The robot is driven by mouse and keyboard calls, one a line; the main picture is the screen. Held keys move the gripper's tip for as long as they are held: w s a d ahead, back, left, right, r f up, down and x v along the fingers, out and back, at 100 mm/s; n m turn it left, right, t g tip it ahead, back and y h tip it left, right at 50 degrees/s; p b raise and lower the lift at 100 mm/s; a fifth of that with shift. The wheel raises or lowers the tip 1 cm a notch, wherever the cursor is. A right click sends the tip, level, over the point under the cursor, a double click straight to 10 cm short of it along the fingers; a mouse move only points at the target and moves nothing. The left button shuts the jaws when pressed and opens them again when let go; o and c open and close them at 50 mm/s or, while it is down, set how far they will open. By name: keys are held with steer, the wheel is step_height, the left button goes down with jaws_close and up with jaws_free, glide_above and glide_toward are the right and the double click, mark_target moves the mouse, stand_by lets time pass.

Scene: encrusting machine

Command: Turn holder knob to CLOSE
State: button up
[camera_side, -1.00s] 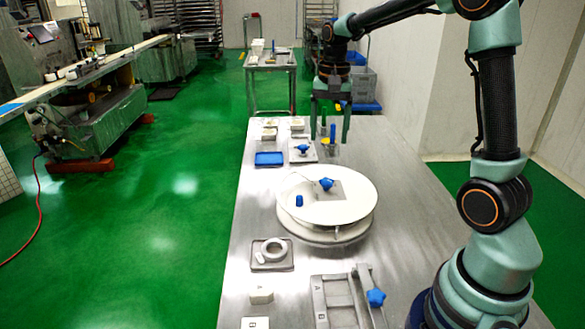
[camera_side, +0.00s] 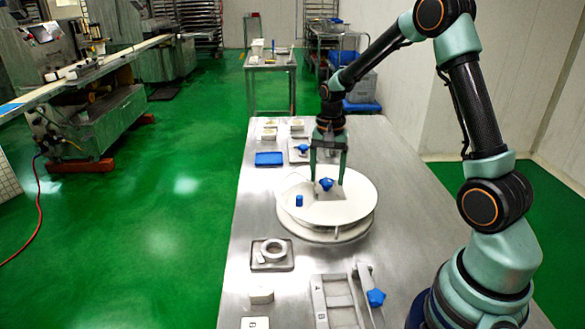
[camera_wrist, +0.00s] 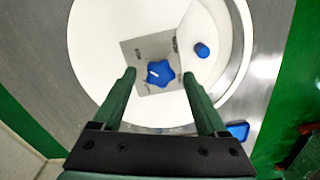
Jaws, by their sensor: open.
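A blue lobed knob (camera_side: 327,184) sits on a grey square plate (camera_side: 333,196) on the white round dish. In the wrist view the knob (camera_wrist: 164,74) has a short white mark on its left part, and the plate (camera_wrist: 130,48) lies under it. Any CLOSE lettering is too small to read. My gripper (camera_side: 327,179) is open and points down at the knob. In the wrist view my gripper (camera_wrist: 160,76) has one finger on each side of the knob, with gaps between. I cannot tell how far the tips are above the plate.
A small blue cylinder (camera_side: 299,201) stands on the white dish (camera_side: 350,212). Another blue knob (camera_side: 302,148) is at the back, beside a blue tray (camera_side: 269,159). A third blue knob (camera_side: 376,298) is on a metal frame at the front. The table's right side is clear.

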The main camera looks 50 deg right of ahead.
steer(key=shift+f, duration=0.25)
jaws_close()
steer(key=shift+r, duration=0.1)
stand_by(1.2)
